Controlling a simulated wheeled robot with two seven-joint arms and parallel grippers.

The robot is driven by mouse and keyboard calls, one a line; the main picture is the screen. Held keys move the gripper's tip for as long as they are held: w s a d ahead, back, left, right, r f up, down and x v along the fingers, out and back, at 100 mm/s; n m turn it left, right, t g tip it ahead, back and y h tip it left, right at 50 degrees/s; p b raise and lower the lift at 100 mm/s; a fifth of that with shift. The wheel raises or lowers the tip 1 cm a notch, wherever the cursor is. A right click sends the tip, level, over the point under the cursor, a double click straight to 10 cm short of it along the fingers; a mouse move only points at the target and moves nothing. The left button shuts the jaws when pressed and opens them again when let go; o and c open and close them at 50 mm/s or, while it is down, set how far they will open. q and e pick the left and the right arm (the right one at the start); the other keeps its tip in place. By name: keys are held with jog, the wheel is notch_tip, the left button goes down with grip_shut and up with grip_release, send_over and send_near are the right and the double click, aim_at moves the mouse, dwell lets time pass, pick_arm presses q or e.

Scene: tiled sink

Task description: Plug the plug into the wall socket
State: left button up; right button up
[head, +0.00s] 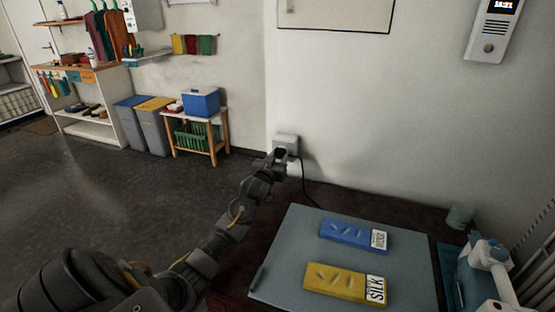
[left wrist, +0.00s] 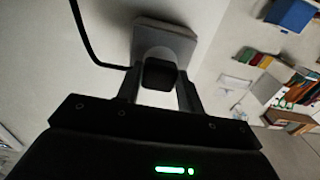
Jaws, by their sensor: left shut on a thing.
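The wall socket (head: 286,140) is a pale square plate on the white wall, just above the back edge of the dark table. It also shows in the left wrist view (left wrist: 165,40), beyond the fingers. My left gripper (head: 280,156) is at the socket, shut on the dark plug (left wrist: 160,74). The plug sits between the two fingers in the left wrist view, in front of the socket's round face. A black cord (head: 304,185) runs from it down to the table. I cannot tell how deep the plug sits in the socket. My right gripper is not in view.
A grey mat (head: 285,270) on the table holds a blue box (head: 345,232) and a yellow box (head: 335,280). A small cup (head: 460,215) and a blue-and-white device (head: 485,270) stand at the right. An intercom (head: 492,30) hangs on the wall.

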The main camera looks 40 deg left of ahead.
pick_arm(q)
jog(key=shift+f, duration=0.25)
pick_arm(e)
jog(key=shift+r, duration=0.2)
pick_arm(q)
jog(key=shift+p, duration=0.9)
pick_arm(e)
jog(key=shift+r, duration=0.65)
pick_arm(q)
jog(key=shift+w+a, duration=0.1)
jog(key=shift+w, duration=0.3)
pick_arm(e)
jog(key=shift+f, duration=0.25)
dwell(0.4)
pick_arm(q)
jog(key=o, duration=1.1)
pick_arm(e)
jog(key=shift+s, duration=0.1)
pick_arm(q)
jog(key=shift+s, duration=0.25)
jog(key=v, duration=1)
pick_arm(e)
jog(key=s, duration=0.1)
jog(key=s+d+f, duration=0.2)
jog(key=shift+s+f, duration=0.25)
pick_arm(q)
jog(key=shift+r, duration=0.1)
